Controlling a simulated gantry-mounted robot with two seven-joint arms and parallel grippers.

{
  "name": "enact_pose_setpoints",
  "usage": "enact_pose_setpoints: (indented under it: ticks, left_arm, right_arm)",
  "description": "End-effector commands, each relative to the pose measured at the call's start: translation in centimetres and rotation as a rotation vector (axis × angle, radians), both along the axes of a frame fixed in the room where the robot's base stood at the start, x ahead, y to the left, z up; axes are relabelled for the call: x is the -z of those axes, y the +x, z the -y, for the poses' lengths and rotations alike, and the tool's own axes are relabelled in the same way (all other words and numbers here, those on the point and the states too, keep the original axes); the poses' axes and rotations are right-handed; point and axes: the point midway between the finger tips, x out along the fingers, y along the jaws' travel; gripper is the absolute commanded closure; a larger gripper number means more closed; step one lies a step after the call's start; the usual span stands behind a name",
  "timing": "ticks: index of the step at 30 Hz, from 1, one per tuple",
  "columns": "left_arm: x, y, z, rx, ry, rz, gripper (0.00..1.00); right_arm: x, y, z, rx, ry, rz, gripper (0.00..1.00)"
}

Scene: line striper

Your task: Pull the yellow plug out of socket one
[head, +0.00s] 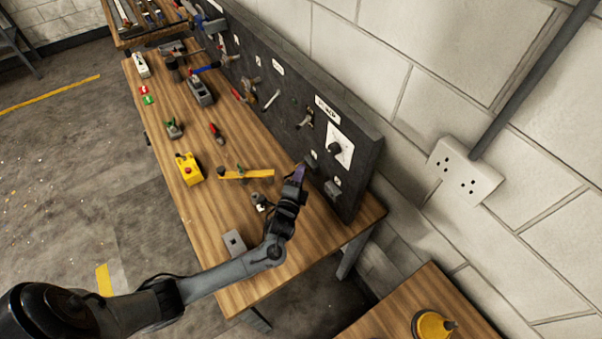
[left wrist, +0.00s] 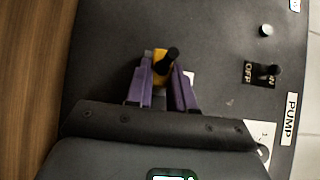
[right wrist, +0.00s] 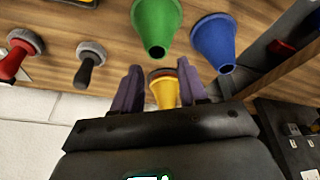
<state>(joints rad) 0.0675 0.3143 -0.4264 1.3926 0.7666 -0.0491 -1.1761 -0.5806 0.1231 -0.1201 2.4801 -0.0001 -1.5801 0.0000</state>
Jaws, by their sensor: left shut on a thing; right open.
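The yellow plug (left wrist: 159,74) with a black stem shows against the dark panel (left wrist: 105,60) in the left wrist view. My left gripper (left wrist: 163,68) is shut on the plug, a purple finger on each side. In the head view my left gripper (head: 299,173) is at the near lower end of the panel; the plug cannot be made out there. The socket is hidden behind the plug and fingers, and I cannot read its number. My right gripper (right wrist: 160,69) is open, with a yellow cone (right wrist: 164,92) showing between its purple fingers.
A PUMP label (left wrist: 291,118) and switch (left wrist: 267,72) are on the panel. A yellow box with a red button (head: 188,169) and a yellow bar (head: 246,174) lie on the bench (head: 205,215). A green cone (right wrist: 156,25) and blue cone (right wrist: 213,42) show near my right gripper.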

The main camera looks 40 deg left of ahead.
Motion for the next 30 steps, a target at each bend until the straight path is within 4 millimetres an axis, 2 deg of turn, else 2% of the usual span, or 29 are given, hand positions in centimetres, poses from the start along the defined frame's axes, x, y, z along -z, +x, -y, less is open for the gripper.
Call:
enact_pose_setpoints:
  ticks: [17,30]
  left_arm:
    - [0.0,-1.0,-0.4,-0.003,0.001,-0.001,1.00]
    - [-0.1,-2.8,-1.0,-0.003,0.001,-0.001,1.00]
  right_arm:
    - [-0.9,0.0,-0.2,0.005,0.007,0.000,0.57]
    - [-2.4,0.0,0.0,-0.001,-0.001,0.000,0.57]
